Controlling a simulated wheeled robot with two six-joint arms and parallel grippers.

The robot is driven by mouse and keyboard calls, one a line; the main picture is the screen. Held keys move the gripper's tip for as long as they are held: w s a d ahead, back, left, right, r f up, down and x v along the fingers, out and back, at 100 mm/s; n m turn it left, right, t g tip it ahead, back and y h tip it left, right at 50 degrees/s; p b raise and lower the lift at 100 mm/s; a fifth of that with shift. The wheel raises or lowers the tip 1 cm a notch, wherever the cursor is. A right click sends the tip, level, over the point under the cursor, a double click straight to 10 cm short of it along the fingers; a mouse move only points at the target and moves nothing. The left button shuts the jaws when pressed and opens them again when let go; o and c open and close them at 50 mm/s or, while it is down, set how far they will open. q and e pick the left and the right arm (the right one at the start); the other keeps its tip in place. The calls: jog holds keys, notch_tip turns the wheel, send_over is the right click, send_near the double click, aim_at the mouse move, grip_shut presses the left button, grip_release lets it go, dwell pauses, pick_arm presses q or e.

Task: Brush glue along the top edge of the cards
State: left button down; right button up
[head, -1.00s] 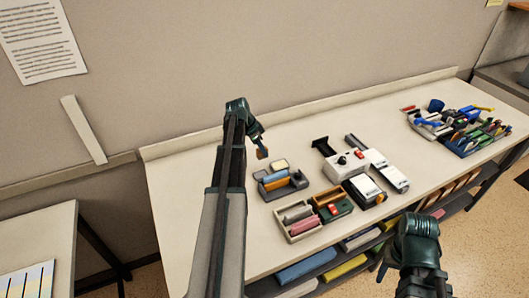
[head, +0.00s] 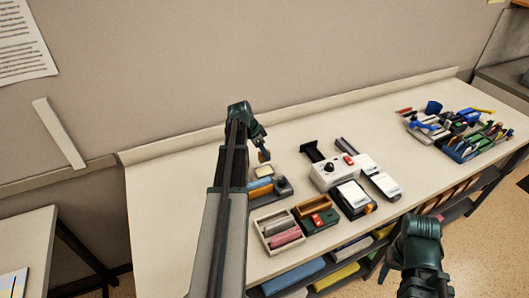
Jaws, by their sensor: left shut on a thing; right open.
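My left gripper (head: 260,147) is above the long table, behind the tray of coloured blocks. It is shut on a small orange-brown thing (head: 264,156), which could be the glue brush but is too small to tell. My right gripper (head: 384,272) is low at the right, in front of the table's front edge, open and mostly hidden by its own wrist. A pale sheet with dark lines (head: 12,284), perhaps the cards, lies on the left table at the bottom left corner, mostly cut off. I cannot make out any glue pot.
The long table (head: 165,215) holds a grey tray with blocks (head: 284,188), a box of rolls (head: 262,231), a white device (head: 328,176) and a tool cluster (head: 468,130). A gap separates it from the left table (head: 25,232). A shelf with folded things lies below.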

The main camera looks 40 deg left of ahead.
aim_at(264, 161)
pick_arm(q)
jog(key=shift+f+b, duration=2.15)
jog(key=shift+f, duration=0.25)
pick_arm(e)
jog(key=shift+f, duration=2.45)
pick_arm(q)
jog(key=shift+s+f+b, duration=0.1)
jog(key=shift+f+b, duration=0.4)
pick_arm(e)
jog(key=shift+f, duration=0.5)
pick_arm(q)
notch_tip(264, 161, up, 7)
jog(key=p, duration=0.7)
pick_arm(e)
notch_tip(264, 161, up, 7)
pick_arm(q)
notch_tip(264, 161, down, 2)
jog(key=shift+f+b, duration=0.15)
jog(key=shift+b, duration=1)
pick_arm(e)
notch_tip(264, 161, down, 2)
jog(key=shift+f, duration=0.15)
jog(key=shift+c, duration=0.2)
